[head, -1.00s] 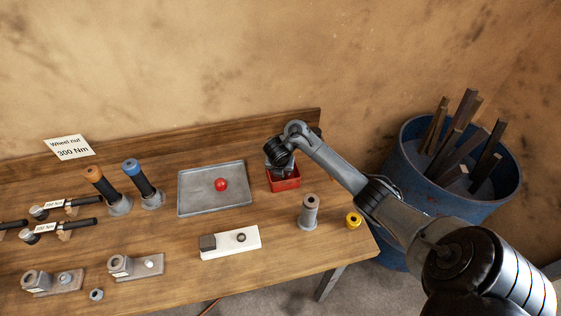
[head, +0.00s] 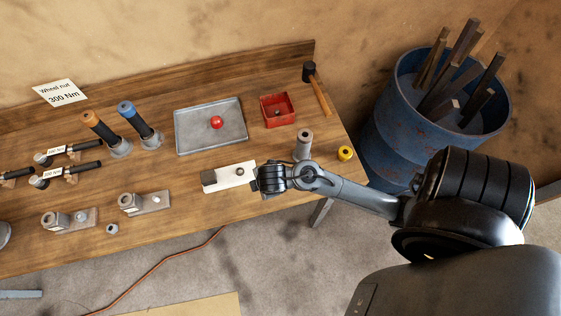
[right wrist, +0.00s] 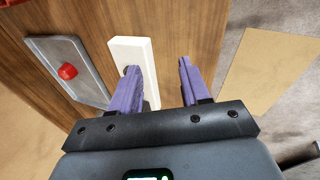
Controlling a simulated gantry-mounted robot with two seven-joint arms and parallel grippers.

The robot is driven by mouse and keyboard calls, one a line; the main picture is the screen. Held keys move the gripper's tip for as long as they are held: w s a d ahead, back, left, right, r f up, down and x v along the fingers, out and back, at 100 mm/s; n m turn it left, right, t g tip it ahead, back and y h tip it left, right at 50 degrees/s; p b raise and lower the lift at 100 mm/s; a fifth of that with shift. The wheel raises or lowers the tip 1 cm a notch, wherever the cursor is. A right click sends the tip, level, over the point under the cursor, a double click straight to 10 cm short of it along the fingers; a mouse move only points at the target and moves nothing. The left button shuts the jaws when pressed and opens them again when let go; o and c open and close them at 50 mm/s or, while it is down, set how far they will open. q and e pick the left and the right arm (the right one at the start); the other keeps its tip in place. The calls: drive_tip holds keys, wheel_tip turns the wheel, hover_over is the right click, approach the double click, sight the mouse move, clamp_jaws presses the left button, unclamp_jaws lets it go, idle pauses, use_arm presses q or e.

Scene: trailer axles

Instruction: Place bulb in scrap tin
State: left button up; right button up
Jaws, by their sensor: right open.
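The red scrap tin (head: 264,112) stands open at the back right of the bench in the head view. A small dark thing (head: 277,113) lies inside it, too small to tell if it is the bulb. No other bulb can be made out. My right gripper (right wrist: 158,75) is open, with nothing between its purple fingers. The block has a dark round spot on top and also shows in the right wrist view (right wrist: 148,52). My left gripper is out of view.
A grey tray (head: 185,135) with a red round piece (head: 216,122) lies left of the tin. A grey cylinder (head: 304,143), yellow ring (head: 345,153) and mallet (head: 318,92) are to the right. A blue barrel (head: 390,132) stands beyond the bench.

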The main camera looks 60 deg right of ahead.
drive_tip(key=s+a+r+m+y, duration=0.2)
drive_tip(key=s+a+r+m, duration=0.3)
drive_tip(key=s+m, duration=0.3)
drive_tip(key=shift+s+a+r, duration=0.3)
drive_tip(key=shift+s+r, duration=0.4)
drive_tip(key=shift+s, duration=0.25)
wheel_tip(320, 180, up, 14)
drive_tip(key=p, duration=1.4)
drive_tip(key=shift+r, duration=0.1)
